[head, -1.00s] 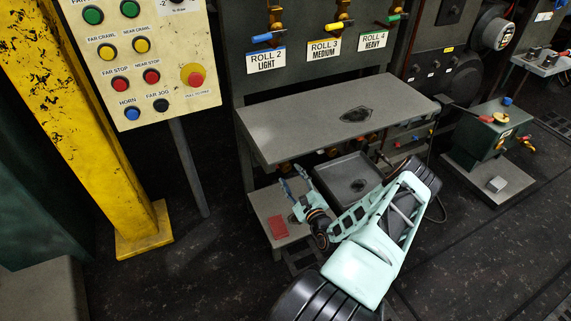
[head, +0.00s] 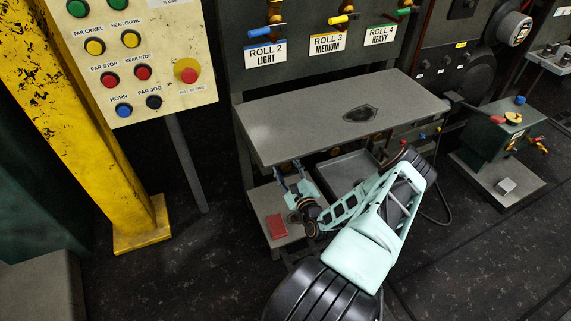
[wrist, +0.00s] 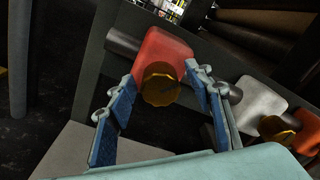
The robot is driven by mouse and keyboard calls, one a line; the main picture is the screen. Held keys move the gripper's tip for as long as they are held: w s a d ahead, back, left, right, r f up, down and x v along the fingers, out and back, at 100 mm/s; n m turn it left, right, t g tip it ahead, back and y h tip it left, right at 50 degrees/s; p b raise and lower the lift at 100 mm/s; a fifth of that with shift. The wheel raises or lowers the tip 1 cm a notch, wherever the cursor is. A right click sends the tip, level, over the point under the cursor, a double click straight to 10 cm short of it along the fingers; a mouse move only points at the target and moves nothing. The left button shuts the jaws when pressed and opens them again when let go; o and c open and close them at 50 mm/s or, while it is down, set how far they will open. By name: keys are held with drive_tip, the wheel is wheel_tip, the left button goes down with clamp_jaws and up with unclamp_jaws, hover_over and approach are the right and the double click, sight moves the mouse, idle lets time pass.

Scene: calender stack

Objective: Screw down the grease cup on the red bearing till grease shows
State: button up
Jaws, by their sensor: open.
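The red bearing (wrist: 168,48) sits on a dark bar in the wrist view, with a faceted brass grease cup (wrist: 162,86) on its near face. My gripper (wrist: 161,76) is open, its blue-padded fingers to the left and right of the cup in the picture. I see dark gaps between the pads and the cup; I cannot tell how deep the fingers reach around it. No grease can be made out on the bearing. In the head view my gripper (head: 287,168) is at the front edge of the grey shelf, and the red bearing cannot be made out there.
A white bearing (wrist: 262,100) with its own brass cup (wrist: 276,128) stands close to the right finger, with an orange-red part (wrist: 309,136) beyond. The grey shelf (head: 300,115) overhangs my gripper. A red block (head: 276,227) lies on the low step.

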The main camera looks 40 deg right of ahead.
idle(0.3)
drive_tip(key=c, duration=1.2)
drive_tip(key=shift+o, duration=0.2)
drive_tip(key=shift+m+p, duration=0.3)
drive_tip(key=shift+m, duration=0.1)
drive_tip(key=shift+r+m+p, duration=0.1)
drive_tip(key=shift+m+p, duration=0.4)
drive_tip(key=shift+m, duration=0.5)
drive_tip(key=m+p, duration=0.1)
drive_tip(key=m, duration=0.3)
drive_tip(key=shift+m, duration=0.4)
